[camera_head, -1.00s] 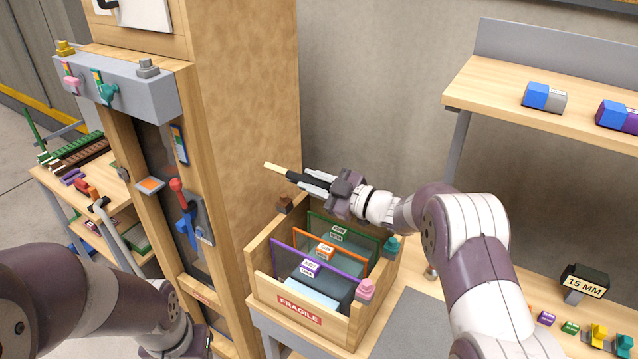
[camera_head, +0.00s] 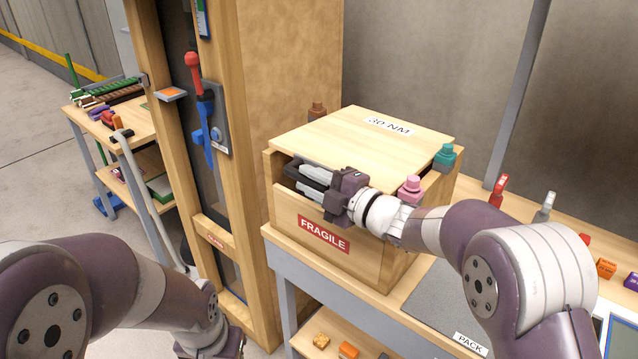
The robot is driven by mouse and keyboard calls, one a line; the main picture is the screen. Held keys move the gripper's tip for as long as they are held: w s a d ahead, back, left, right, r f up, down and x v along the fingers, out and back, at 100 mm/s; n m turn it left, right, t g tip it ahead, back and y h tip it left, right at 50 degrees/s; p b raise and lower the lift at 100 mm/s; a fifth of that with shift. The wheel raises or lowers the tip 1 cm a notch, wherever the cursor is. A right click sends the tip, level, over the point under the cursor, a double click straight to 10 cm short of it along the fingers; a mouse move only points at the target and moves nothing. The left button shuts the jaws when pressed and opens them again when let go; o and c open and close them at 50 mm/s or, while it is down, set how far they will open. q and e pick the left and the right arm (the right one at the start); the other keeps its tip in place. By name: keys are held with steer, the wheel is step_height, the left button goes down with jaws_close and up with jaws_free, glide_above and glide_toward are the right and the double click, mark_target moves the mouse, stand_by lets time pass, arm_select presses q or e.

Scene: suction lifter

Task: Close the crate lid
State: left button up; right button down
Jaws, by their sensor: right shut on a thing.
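The wooden crate (camera_head: 300,208) stands on the bench with a red FRAGILE label on its front. Its flat wooden lid (camera_head: 350,138), marked 30 NM, lies over the top and hides the inside. A dark gap shows under the lid's near edge, above the front wall. My right gripper (camera_head: 306,178) is at this near edge, shut on the lid; its fingertips are partly hidden. My left arm comes in at lower left, and its gripper is out of view.
Pink (camera_head: 410,188), teal (camera_head: 445,157) and brown (camera_head: 317,111) clamp-like pieces sit at the crate's corners. A tall wooden cabinet (camera_head: 285,70) stands close at the left. A grey PACK mat (camera_head: 450,300) lies on the bench at the right.

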step_height(320, 180, down, 2)
steer(key=shift+s+a+f+b, duration=0.1)
steer(key=shift+a+f+b, duration=0.05)
steer(key=shift+b, duration=0.4)
steer(key=c, duration=1.1)
jaws_free()
steer(key=shift+o, duration=0.2)
steer(key=shift+a, duration=0.25)
arm_select(q)
steer(key=shift+a+f, duration=0.2)
steer(key=shift+f, duration=1.05)
arm_select(e)
steer(key=shift+f, duration=0.1)
arm_select(q)
steer(key=shift+d, duration=0.1)
arm_select(e)
steer(key=shift+d, duration=0.2)
